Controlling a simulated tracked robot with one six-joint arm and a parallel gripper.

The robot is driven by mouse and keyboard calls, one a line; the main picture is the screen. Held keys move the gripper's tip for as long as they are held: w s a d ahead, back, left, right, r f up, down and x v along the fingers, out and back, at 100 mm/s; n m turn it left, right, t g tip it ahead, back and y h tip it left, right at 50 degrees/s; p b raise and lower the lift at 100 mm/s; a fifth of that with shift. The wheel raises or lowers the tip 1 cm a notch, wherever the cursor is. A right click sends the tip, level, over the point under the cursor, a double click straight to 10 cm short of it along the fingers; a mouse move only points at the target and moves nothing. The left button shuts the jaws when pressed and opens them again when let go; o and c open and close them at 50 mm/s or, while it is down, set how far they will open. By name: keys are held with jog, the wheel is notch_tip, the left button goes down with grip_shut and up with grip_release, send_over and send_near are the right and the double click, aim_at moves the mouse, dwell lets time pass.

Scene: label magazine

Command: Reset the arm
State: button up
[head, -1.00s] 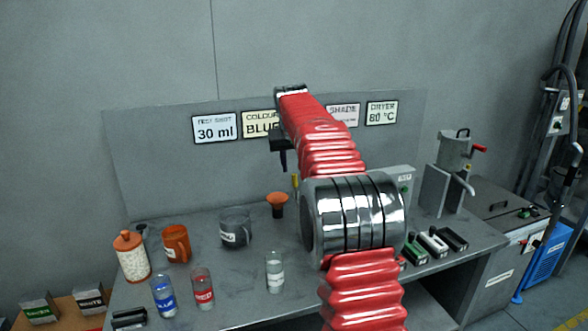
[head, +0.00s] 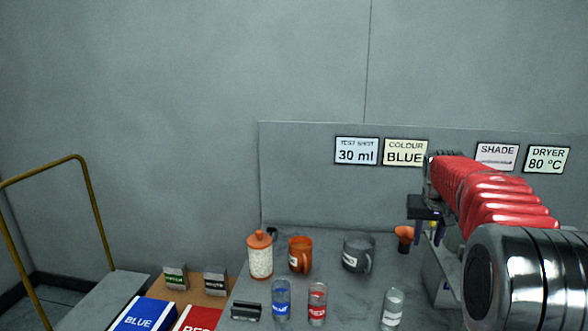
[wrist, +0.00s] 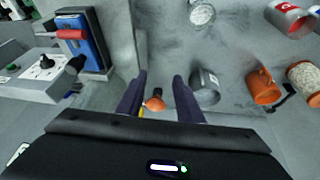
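The fingertips are small and partly hidden in the head view.
BLUE (head: 140,316) and RED (head: 197,319) boxes sit left. A yellow rail (head: 92,205) stands far left.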

jog(key=s+a+n, duration=0.1)
jog(key=s+a, duration=0.6)
jog(key=s, duration=0.5)
jog(key=s+a+f+n+t+y, duration=0.1)
jog(key=s+a, duration=0.6)
jog(key=s, duration=0.6)
jog(key=s+a+f+n+y, duration=0.1)
jog(key=s+a, duration=0.6)
jog(key=s, duration=0.6)
jog(key=shift+t, duration=0.3)
jog(key=shift+d, duration=0.15)
